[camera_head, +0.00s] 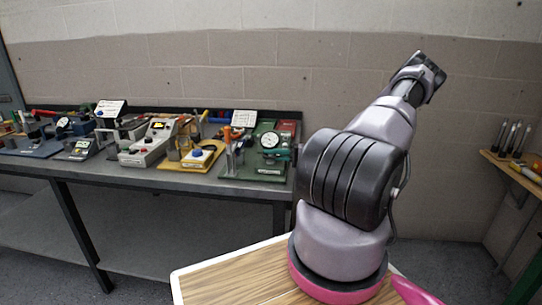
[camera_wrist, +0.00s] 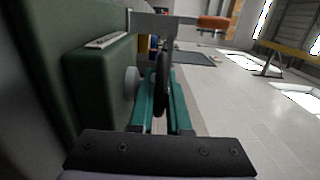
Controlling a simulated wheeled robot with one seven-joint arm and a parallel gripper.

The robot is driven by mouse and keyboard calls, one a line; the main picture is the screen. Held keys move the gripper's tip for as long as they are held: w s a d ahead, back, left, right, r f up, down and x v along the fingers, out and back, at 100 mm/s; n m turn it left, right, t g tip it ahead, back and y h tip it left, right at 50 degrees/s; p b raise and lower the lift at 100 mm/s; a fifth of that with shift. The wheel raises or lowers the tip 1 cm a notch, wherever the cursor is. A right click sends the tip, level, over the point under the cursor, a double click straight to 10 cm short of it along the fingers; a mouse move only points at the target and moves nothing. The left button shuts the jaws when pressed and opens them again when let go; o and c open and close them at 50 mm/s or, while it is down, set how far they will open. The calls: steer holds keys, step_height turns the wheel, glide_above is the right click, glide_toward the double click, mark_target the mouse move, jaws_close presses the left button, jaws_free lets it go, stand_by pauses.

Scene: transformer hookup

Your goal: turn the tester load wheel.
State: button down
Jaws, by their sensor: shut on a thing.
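In the wrist view my gripper (camera_wrist: 159,76) has its teal fingers on either side of a thin dark wheel (camera_wrist: 162,88), seen edge-on. It is shut on this wheel. A pale round hub (camera_wrist: 132,80) sits to the left of the wheel, by a dark green housing (camera_wrist: 100,85) with a light plate on top. In the head view my arm rises to the upper right, and its gripper and the held wheel cannot be made out there. A green unit with a round dial (camera_head: 270,141) stands at the bench's right end, partly beside my arm.
The grey bench (camera_head: 150,180) holds several instruments, among them a yellow-based unit (camera_head: 195,157) and a grey box (camera_head: 150,145). A wooden shelf (camera_head: 507,166) with tools is on the right wall. An orange handle (camera_wrist: 213,22) lies beyond the fingers. Open floor (camera_wrist: 250,110) shows at right.

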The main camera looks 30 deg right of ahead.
steer(key=shift+m+t, duration=0.3)
steer(key=shift+t, duration=0.1)
steer(key=m+t+h, duration=0.3)
steer(key=shift+s+h, duration=0.1)
steer(key=shift+h, duration=0.2)
steer(key=m+t+h, duration=0.3)
steer(key=h, duration=0.1)
steer(key=shift+a+m+h, duration=0.15)
steer(key=shift+m+h, duration=0.15)
steer(key=m+h, duration=0.3)
steer(key=h, duration=0.1)
steer(key=m+t+h, duration=0.1)
steer(key=m+h, duration=0.2)
steer(key=h, duration=0.2)
steer(key=shift+a+h, duration=0.1)
steer(key=shift+h, duration=0.2)
steer(key=m+g+h, duration=0.1)
steer(key=m+h, duration=0.2)
steer(key=h, duration=0.2)
steer(key=shift+m+h, duration=0.3)
steer(key=shift+m, duration=0.1)
steer(key=shift+d+m+g+h, duration=0.15)
steer(key=shift+m+g+h, duration=1.05)
steer(key=shift+h, duration=0.2)
steer(key=shift+d+m+g+h, duration=0.1)
steer(key=shift+m+g+h, duration=1.05)
steer(key=shift+h, duration=0.25)
